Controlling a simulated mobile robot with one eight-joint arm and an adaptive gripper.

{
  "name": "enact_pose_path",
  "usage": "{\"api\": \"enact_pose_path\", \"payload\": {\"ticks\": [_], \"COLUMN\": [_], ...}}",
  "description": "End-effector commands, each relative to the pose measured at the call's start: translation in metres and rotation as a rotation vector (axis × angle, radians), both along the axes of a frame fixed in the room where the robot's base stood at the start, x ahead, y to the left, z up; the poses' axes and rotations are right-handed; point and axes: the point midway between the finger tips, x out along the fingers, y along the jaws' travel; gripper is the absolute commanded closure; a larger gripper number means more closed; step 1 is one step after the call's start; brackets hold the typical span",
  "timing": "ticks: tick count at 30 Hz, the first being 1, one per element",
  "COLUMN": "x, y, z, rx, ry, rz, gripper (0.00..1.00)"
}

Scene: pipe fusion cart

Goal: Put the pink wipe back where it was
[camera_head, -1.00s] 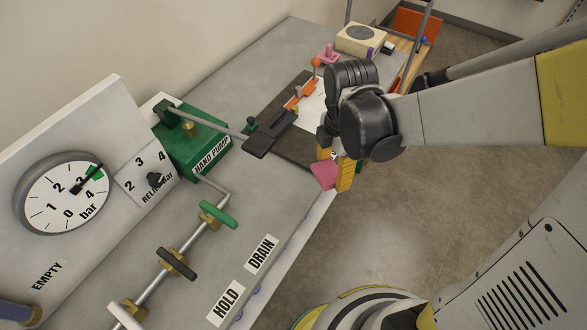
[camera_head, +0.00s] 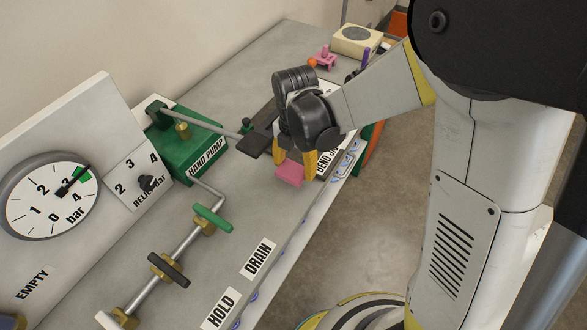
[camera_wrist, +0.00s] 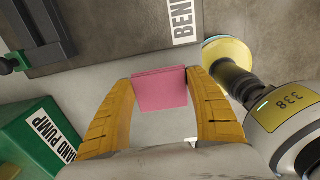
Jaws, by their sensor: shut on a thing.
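The pink wipe (camera_head: 289,174) is a small folded pink block. It hangs between the yellow fingers of my gripper (camera_head: 293,163), over the front part of the grey cart top near the dark bend jig plate. In the wrist view the wipe (camera_wrist: 160,90) fills the gap between both fingertips of my gripper (camera_wrist: 160,88), which is shut on it. The wipe appears held above the surface; the exact height is hard to tell. My wrist hides much of the jig behind it.
The green hand pump (camera_head: 187,142) with its long lever stands left of my gripper. A pink fixture (camera_head: 324,56) and a cream box (camera_head: 357,40) stand at the far end.

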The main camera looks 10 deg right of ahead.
Motion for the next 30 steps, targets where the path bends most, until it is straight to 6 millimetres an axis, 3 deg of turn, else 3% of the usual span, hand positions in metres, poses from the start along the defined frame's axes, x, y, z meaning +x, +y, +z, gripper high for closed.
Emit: {"api": "enact_pose_path", "payload": {"ticks": [9,21,22,23,24,30], "x": [0.001,0.001,0.001,0.001,0.001,0.001], "y": [0.001,0.0,0.0,0.0,0.0,0.0], "z": [-0.04,-0.045,-0.044,-0.044,-0.044,-0.043], "rx": [0.0,0.0,0.0,0.0,0.0,0.0], "ry": [0.0,0.0,0.0,0.0,0.0,0.0], "rz": [0.0,0.0,0.0,0.0,-0.001,0.0], "gripper": [0.68,0.68,0.26,0.17,0.13,0.13]}}
